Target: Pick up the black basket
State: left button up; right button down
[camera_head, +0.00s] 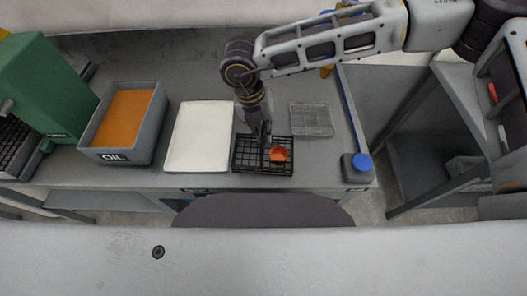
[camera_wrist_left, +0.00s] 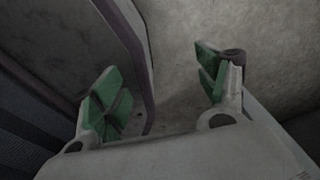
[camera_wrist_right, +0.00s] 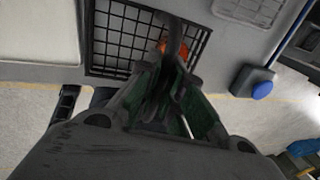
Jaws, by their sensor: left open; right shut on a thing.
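The black basket (camera_head: 245,163) is a shallow wire-grid basket on the grey table, right of the white tray. It holds an orange-red copper coil (camera_head: 278,154). My right gripper (camera_head: 264,136) reaches down to the basket from behind and is shut on its upright black handle. In the right wrist view the basket (camera_wrist_right: 112,38) lies beyond the fingers (camera_wrist_right: 170,85), which hide part of it and most of the coil. My left gripper (camera_wrist_left: 160,92) is open and empty in the left wrist view, low beside grey surfaces, and is not in the head view.
An oil bin (camera_head: 88,142) with orange liquid and a green machine (camera_head: 45,85) stand at the left. The white tray (camera_head: 170,160) lies close left of the basket.

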jog(key=shift+r, duration=0.6)
notch_tip(320, 180, up, 8)
jog(key=shift+f+b, duration=0.15)
jog(key=shift+b, duration=0.35)
jog(key=shift+r, duration=0.6)
pick_arm(q)
jog(key=shift+w+a+f, duration=0.15)
jog(key=shift+a+f, duration=0.1)
jog(key=shift+a, duration=0.3)
jog(key=shift+w+a+f, duration=0.15)
jog(key=shift+a+f, duration=0.1)
jog(key=shift+a, duration=0.25)
jog(key=shift+w, duration=0.1)
